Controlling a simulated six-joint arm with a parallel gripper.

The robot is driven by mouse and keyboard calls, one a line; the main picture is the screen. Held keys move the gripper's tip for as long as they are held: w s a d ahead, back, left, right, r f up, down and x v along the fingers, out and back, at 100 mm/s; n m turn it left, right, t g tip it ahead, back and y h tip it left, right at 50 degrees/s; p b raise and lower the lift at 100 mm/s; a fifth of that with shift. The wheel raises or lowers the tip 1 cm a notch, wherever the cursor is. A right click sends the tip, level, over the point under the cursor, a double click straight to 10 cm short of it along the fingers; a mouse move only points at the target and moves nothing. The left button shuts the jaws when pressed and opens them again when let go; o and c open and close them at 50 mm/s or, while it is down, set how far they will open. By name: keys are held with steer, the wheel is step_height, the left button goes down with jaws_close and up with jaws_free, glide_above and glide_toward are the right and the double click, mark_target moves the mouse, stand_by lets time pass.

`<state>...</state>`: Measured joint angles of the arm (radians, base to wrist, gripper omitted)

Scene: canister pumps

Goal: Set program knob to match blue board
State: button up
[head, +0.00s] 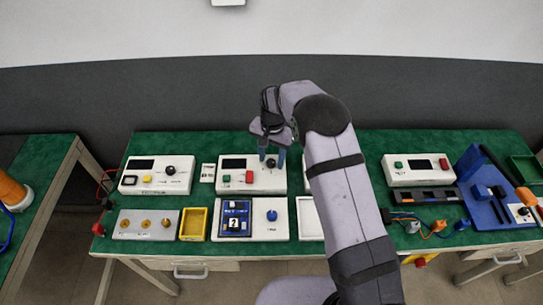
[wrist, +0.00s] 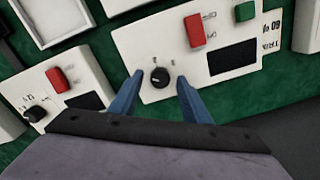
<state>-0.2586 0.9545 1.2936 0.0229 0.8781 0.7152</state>
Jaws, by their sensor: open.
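My gripper (head: 271,156) is open above the middle back white unit (head: 232,178), which has a dark display, a green button and a red button. Its black knob (wrist: 159,78) with a light pointer mark lies between my two blue fingertips in the wrist view, with a gap on each side. I cannot tell how far the fingertips reach down beside it. A dark blue board (head: 236,231) with a "?" card lies on the white panel in front, left of a blue knob (head: 272,215). The board is not recognisable in the wrist view.
A white unit with a black knob (head: 170,170) stands at left, and another with green and red buttons (head: 420,182) at right. A yellow tray (head: 193,236) and a grey panel with yellow knobs (head: 145,236) are front left. My arm hides part of the table's middle right.

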steer(key=shift+f, duration=0.15)
steer(key=c, duration=1)
steer(key=shift+c, duration=0.2)
steer(key=shift+m, duration=0.3)
steer(key=m+b, duration=0.1)
steer(key=m, duration=0.4)
steer(key=m+b, duration=0.1)
steer(key=m, duration=0.5)
